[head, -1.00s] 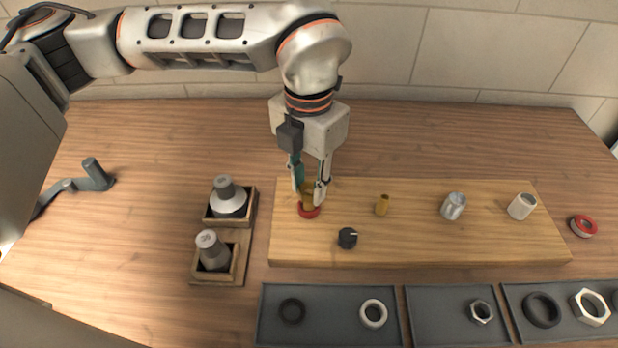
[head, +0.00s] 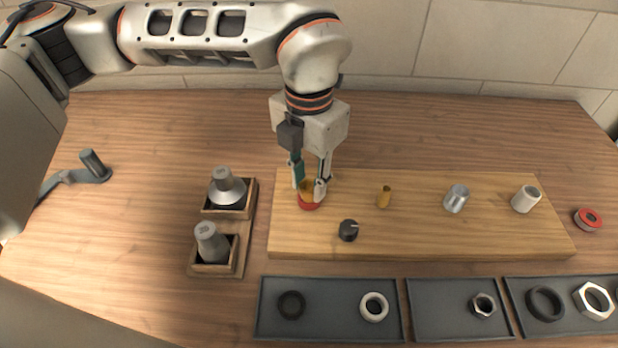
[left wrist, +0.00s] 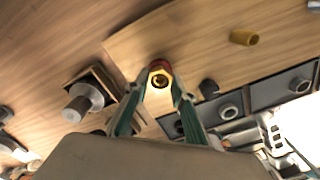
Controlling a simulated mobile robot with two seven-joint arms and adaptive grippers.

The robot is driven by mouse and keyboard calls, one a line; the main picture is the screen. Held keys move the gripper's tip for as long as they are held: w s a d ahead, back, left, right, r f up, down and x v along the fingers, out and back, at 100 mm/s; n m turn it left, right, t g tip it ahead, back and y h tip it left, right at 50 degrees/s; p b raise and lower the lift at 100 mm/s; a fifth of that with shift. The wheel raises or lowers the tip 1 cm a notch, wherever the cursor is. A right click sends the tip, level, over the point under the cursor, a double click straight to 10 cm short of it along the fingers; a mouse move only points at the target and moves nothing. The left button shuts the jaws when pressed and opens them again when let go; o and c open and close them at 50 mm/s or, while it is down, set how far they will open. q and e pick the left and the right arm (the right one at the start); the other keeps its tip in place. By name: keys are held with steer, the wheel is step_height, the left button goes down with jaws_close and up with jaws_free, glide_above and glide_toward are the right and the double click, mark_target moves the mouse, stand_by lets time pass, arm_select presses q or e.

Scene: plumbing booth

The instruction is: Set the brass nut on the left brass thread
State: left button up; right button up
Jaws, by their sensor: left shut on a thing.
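My left gripper (head: 309,188) points down at the left end of the wooden board and is shut on the brass nut (left wrist: 158,77). In the left wrist view the nut is a gold hexagon with a dark opening, between the fingertips (left wrist: 159,90). A red ring (head: 309,204) is at the board directly below the fingers; its edge also shows in the left wrist view (left wrist: 159,63). The left brass thread is mostly hidden by the fingers and nut, so I cannot tell how far the nut is around it. My right gripper is not in view.
Grey trays (head: 335,322) with rings and nuts lie in front. Two boxed fittings (head: 226,187) stand left.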

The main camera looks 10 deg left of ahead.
arm_select(q)
steer(key=m, duration=0.5)
steer(key=shift+f+m, duration=0.15)
steer(key=shift+m, duration=0.15)
steer(key=o, duration=1.2)
steer(key=o, duration=0.8)
steer(key=shift+p, duration=0.3)
steer(key=shift+r+p, duration=1.3)
steer(key=shift+r, duration=1.25)
